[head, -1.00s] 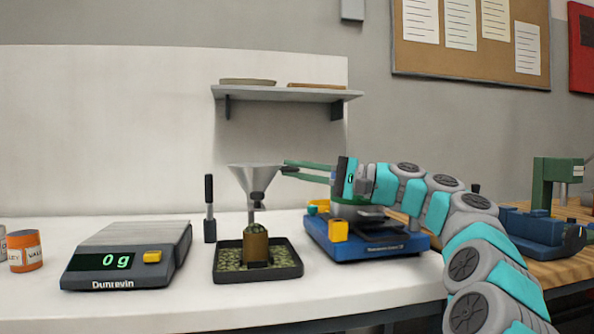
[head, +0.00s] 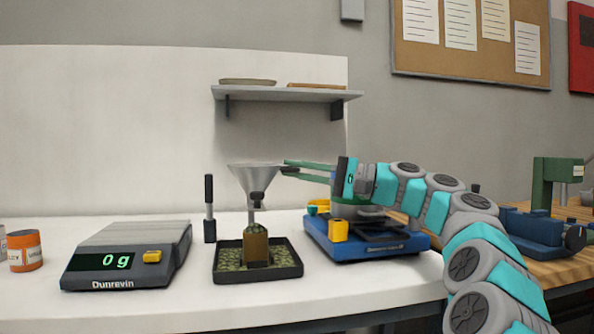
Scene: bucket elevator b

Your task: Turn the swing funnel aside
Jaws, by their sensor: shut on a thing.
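The swing funnel (head: 254,178) is a grey metal cone with a narrow stem. It stands above a brass-coloured cup (head: 256,246) filled with green pellets. The cup sits in a dark tray (head: 289,271) of green pellets. A dark knob (head: 257,198) shows in front of the funnel's stem. My gripper (head: 287,168) reaches in from the right with its long green fingers, their tips at the funnel's right rim. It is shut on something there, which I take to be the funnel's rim. The exact contact is too small to make out.
A scale (head: 127,257) reading 0 g stands at the left. A blue device (head: 365,245) with a yellow block sits right of the tray, under my arm. A dark upright handle (head: 209,208) stands left of the funnel. A wall shelf (head: 288,93) hangs above.

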